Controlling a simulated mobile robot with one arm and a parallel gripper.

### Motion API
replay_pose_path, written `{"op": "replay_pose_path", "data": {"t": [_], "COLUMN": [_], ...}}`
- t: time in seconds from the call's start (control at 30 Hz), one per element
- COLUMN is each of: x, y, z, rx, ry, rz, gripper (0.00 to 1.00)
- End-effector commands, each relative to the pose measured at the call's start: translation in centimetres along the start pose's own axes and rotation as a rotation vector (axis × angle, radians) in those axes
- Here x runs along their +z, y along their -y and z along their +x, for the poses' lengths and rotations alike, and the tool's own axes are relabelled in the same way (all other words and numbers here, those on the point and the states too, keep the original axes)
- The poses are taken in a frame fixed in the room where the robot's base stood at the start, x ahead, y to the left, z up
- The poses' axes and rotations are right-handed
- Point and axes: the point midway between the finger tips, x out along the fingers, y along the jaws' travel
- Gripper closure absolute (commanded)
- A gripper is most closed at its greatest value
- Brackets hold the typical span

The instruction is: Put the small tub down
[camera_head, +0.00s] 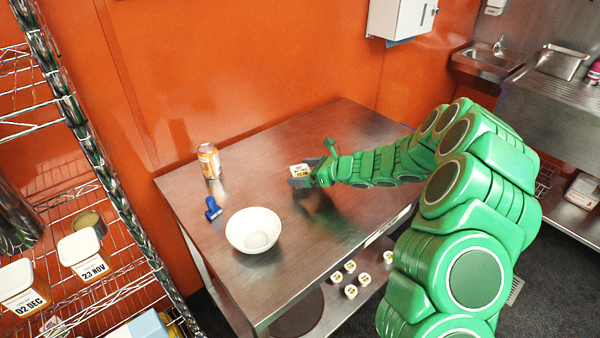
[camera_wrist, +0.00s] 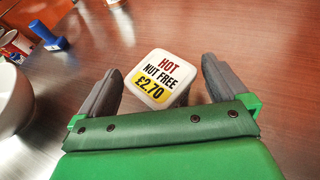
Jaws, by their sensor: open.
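The small tub (camera_wrist: 160,78) is white with a label reading HOT, NUT FREE, £2.70. In the head view the tub (camera_head: 299,169) is at my gripper (camera_head: 303,178), over the far middle part of the steel table (camera_head: 345,125). In the wrist view it sits between the two grey fingers of my gripper (camera_wrist: 161,70). The fingers are open, with a narrow gap on each side of the tub. It looks upright and appears to rest on the tabletop, but its base is mostly hidden.
A white bowl (camera_head: 253,231), a blue stamp-like object (camera_head: 212,208) and an orange can (camera_head: 209,161) stand on the table's left part. Several small tubs (camera_head: 350,266) sit on the lower shelf. A wire rack (camera_head: 100,190) stands at left. The table's right part is clear beside my arm.

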Motion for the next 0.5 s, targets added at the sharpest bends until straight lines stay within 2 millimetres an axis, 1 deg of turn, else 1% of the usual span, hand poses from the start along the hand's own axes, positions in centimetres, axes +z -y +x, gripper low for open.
{"op": "replay_pose_path", "data": {"t": [0.03, 0.1, 0.5], "x": [0.0, 0.0, 0.1], "y": [0.1, 0.1, 0.0], "z": [-0.9, -1.9, -7.9], "rx": [-0.004, -0.003, -0.002], "ry": [0.001, 0.001, 0.002], "rz": [0.001, 0.002, 0.002], "gripper": [0.00, 0.00, 0.00]}}
